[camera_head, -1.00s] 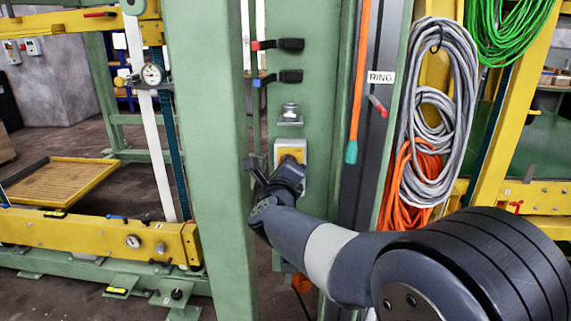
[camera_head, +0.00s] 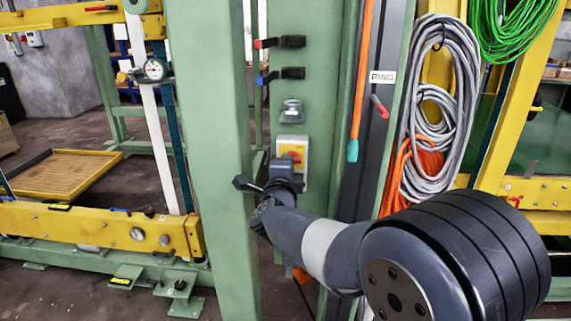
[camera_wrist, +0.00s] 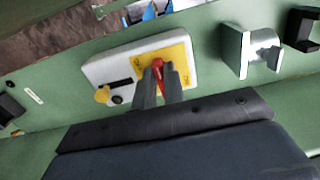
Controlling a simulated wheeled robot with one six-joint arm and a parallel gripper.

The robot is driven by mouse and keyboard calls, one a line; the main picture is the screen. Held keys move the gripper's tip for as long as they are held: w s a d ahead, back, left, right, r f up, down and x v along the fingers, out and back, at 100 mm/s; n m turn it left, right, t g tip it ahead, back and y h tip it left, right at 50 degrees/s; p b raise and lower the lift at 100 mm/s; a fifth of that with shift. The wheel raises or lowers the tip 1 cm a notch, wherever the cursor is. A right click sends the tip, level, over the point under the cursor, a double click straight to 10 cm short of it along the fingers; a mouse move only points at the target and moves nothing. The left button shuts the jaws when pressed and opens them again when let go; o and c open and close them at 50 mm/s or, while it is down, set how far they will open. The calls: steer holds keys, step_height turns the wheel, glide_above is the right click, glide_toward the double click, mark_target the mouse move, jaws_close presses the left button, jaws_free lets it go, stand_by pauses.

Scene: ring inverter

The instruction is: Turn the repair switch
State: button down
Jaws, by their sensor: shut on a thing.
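The repair switch (camera_head: 300,143) is a white box with a yellow plate and a red knob, fixed to the green column. In the wrist view the red knob (camera_wrist: 157,66) stands between the two grey fingers of my gripper (camera_wrist: 158,82), which is shut on it. The yellow plate (camera_wrist: 179,57) shows behind the fingers, and the white box (camera_wrist: 95,72) lies tilted in the picture. In the head view my gripper (camera_head: 287,164) reaches the switch from below and hides its lower left part.
An orange bar (camera_head: 359,85) and hanging grey cable coils (camera_head: 445,90) are to the right. A thick green post (camera_head: 210,130) stands close on the left.

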stand_by(0.4)
steer(key=c, duration=1.5)
jaws_free()
steer(key=s, duration=1.1)
steer(key=shift+a, duration=0.2)
steer(key=shift+w, duration=0.15)
steer(key=w, duration=1)
steer(key=shift+w+d, duration=0.15)
steer(key=shift+w, duration=0.2)
